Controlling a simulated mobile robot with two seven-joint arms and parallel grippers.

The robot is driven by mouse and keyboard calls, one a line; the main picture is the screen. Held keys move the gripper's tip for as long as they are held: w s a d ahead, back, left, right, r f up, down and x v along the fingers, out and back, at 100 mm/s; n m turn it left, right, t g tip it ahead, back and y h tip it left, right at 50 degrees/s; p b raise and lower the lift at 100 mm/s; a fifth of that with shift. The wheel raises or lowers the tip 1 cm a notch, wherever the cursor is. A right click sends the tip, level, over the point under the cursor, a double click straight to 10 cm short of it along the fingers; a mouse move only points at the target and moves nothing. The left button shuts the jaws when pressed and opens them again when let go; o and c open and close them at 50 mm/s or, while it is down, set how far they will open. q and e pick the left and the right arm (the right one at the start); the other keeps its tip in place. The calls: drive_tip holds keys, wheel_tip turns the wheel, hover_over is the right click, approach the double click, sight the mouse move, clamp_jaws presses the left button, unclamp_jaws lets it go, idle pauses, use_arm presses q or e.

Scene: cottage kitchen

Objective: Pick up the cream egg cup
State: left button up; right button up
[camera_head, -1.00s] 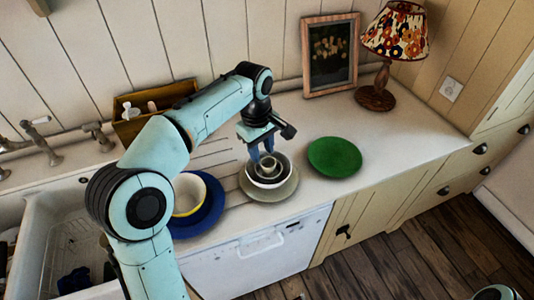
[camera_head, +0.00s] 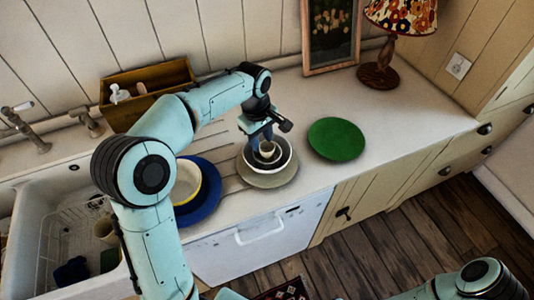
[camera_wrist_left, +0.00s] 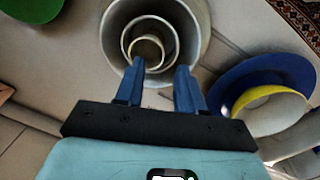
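The cream egg cup (camera_head: 267,148) stands inside a nest of bowls on the counter; in the left wrist view its round rim (camera_wrist_left: 147,47) shows at the middle of the nest. Around it are a smaller bowl (camera_wrist_left: 127,38) and a larger grey-white bowl (camera_head: 288,160), over a grey-beige plate (camera_head: 254,179). My left gripper (camera_head: 262,140) is above the nest, fingers pointing down. In the left wrist view its two blue fingers (camera_wrist_left: 160,68) are apart with nothing between them, near the egg cup's rim. My right gripper is out of view; only part of that arm shows at the lower right.
A green plate (camera_head: 337,139) lies right of the nest. A blue plate (camera_head: 210,203) with a yellow-and-white bowl (camera_head: 187,190) is left of it. The sink (camera_head: 45,225) is farther left. A lamp (camera_head: 380,75) and picture frame stand behind.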

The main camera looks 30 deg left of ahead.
sight(263, 155)
use_arm(q)
wheel_tip(263, 155, down, 5)
drive_tip(key=shift+w, duration=0.15)
clamp_jaws()
drive_tip(key=shift+r, duration=0.2)
